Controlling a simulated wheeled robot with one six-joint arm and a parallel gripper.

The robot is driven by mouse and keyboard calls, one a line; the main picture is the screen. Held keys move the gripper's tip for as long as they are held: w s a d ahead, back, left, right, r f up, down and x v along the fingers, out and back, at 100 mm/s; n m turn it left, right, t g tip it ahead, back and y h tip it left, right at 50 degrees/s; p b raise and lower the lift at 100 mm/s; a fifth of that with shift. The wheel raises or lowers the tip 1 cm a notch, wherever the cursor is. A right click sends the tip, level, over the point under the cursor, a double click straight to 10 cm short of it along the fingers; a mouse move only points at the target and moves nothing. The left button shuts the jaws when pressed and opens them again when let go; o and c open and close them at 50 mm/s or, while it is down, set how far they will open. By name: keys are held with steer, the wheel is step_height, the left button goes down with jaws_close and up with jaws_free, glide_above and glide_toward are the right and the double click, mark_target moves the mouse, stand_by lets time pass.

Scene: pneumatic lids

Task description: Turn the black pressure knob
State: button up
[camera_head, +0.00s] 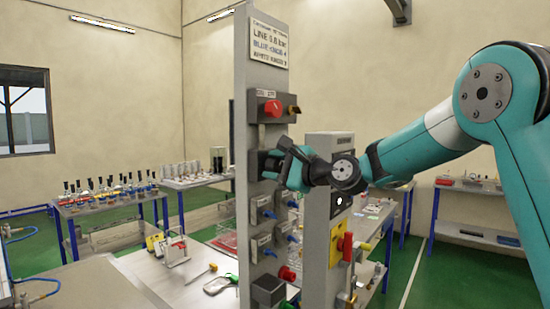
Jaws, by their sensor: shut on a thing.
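My gripper (276,165) is at the front of the tall grey panel post (245,120), with its fingers at a fitting below the red knob (272,108). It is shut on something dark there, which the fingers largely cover. The black pressure knob is not clearly seen; the dark thing between my fingers is in the middle of the panel. A sign (268,40) at the top of the post reads in part "LINE" and "bar".
Small valves with blue handles (269,214) and a red knob (287,273) sit lower on the post. A second grey post (325,230) stands close behind my wrist. A table (150,275) with loose tools is at the lower left. Bottles (105,188) stand on a bench farther back.

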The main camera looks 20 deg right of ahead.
steer(key=shift+m+p, duration=0.7)
steer(key=shift+m, duration=0.3)
steer(key=shift+f, duration=0.1)
steer(key=o, duration=0.9)
steer(key=b+v, duration=0.7)
steer(key=v, duration=1)
steer(key=shift+s+d+b, duration=0.1)
steer(key=shift+s+b, duration=0.1)
steer(key=shift+b, duration=0.2)
